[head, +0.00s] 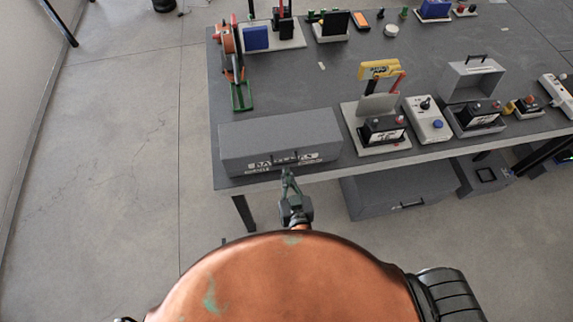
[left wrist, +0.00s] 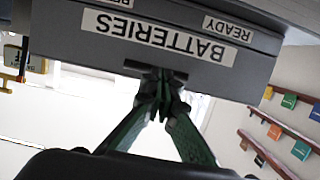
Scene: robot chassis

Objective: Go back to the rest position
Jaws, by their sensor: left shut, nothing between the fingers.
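My left gripper (head: 288,176) shows in the head view in front of the table's front edge, at the front face of a grey box (head: 280,138). The gripper is shut, with nothing between its fingers. In the left wrist view its dark green fingers (left wrist: 163,88) meet just at the small dark handle on the box (left wrist: 150,42), which bears a "BATTERIES" label upside down in that view. I cannot tell if the fingertips touch the handle. My right gripper is in neither view.
The grey table (head: 330,85) carries several devices, among them a battery on a white base (head: 383,133), a joystick box (head: 426,120) and an open grey case (head: 473,82). A grey case (head: 400,193) is under the table. The floor at the left (head: 120,150) is clear.

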